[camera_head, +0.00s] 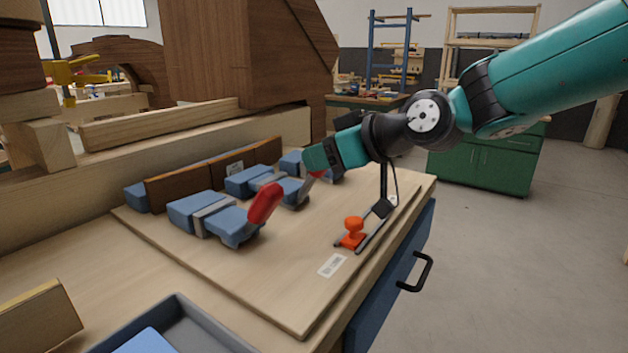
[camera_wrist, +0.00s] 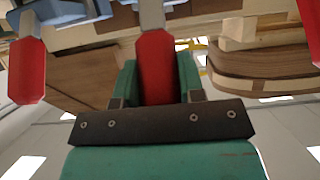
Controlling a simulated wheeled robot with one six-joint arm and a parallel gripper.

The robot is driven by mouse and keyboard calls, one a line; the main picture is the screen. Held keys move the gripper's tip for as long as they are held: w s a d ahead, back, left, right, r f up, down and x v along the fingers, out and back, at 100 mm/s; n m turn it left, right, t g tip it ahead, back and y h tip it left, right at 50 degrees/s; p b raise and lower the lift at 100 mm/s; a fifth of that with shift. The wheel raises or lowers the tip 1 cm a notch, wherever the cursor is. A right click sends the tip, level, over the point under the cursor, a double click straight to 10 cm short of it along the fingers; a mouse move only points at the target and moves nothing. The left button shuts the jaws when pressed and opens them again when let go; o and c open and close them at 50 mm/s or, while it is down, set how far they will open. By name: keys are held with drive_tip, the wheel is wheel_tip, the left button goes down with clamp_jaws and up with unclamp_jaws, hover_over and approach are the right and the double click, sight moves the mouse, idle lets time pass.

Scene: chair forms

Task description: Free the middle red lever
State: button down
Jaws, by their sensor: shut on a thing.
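Blue clamps with grey bands stand in a row on a wooden board (camera_head: 285,285), against a brown wooden strip (camera_head: 215,163). The near clamp (camera_head: 215,217) has a red lever (camera_head: 265,203) that sticks up at a slant. My gripper (camera_head: 316,166) is at the middle clamp (camera_head: 262,182). In the wrist view its fingers (camera_wrist: 157,80) are shut on the middle red lever (camera_wrist: 155,62), one on each side. In the head view my gripper hides most of that lever. The other red levers show at the left (camera_wrist: 25,70) and right edge (camera_wrist: 312,32) of the wrist view, clear of the fingers.
A small orange knob (camera_head: 353,226) with thin dark rails sits on the board's right side, below my wrist. A grey tray (camera_head: 185,315) holding a blue piece is at the front. A brown wooden form (camera_head: 235,55) rises behind. Bare board lies in front of the clamps.

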drive_tip(key=shift+s+d+f+t+y+b, duration=0.3)
drive_tip(key=shift+d+y+b, duration=0.1)
drive_tip(key=shift+b, duration=0.65)
drive_tip(key=c, duration=0.7)
unclamp_jaws()
drive_tip(key=v, duration=1.7)
drive_tip(key=shift+s+d+r+b, duration=0.1)
drive_tip(key=shift+d+r+b, duration=0.05)
drive_tip(key=shift+b, duration=0.25)
